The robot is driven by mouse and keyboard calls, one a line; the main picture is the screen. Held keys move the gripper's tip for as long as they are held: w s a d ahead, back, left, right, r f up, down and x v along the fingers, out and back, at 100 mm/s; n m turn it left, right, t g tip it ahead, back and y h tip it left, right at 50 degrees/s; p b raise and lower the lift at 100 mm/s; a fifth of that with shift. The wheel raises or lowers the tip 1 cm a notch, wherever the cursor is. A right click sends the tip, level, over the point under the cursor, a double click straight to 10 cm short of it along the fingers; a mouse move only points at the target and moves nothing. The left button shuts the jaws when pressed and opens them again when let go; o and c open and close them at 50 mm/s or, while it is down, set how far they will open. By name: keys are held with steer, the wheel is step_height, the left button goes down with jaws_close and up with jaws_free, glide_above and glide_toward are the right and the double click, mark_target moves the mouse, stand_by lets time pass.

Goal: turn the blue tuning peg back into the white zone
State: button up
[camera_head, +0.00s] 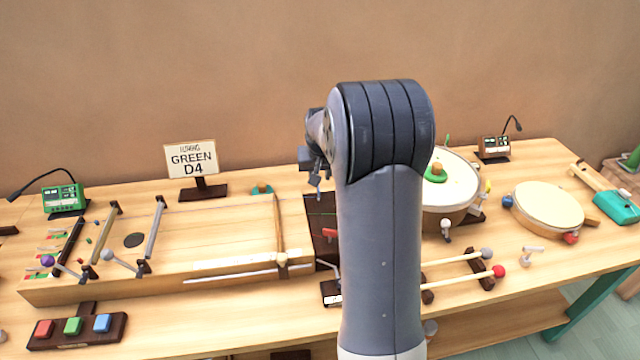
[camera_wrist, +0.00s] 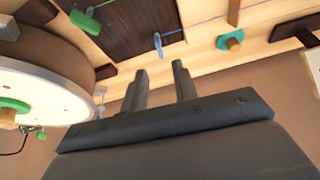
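The blue tuning peg (camera_wrist: 157,44) is a small light-blue tab at the edge of a dark block (camera_wrist: 112,25) in the wrist view, with a thin blue string running right from it. My gripper (camera_wrist: 160,68) points at it with two dark fingers apart and nothing between them. The peg lies just beyond the fingertips, roughly in line with the gap, and no contact shows. In the head view my gripper (camera_head: 315,180) is over the dark block (camera_head: 322,212) at the zither's right end; the blue peg cannot be made out there. I cannot make out a white zone.
A drum (camera_wrist: 45,70) with a green knob stands close left of my fingers in the wrist view. A green-and-wood knob (camera_wrist: 230,41) is to the right. In the head view, a sign (camera_head: 190,158) stands behind the zither (camera_head: 200,245), and mallets (camera_head: 455,275) lie right.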

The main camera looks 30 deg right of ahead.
mark_target(319, 191)
steer(key=x, duration=0.7)
steer(key=shift+f+p, duration=0.15)
steer(key=shift+p, duration=0.15)
jaws_close()
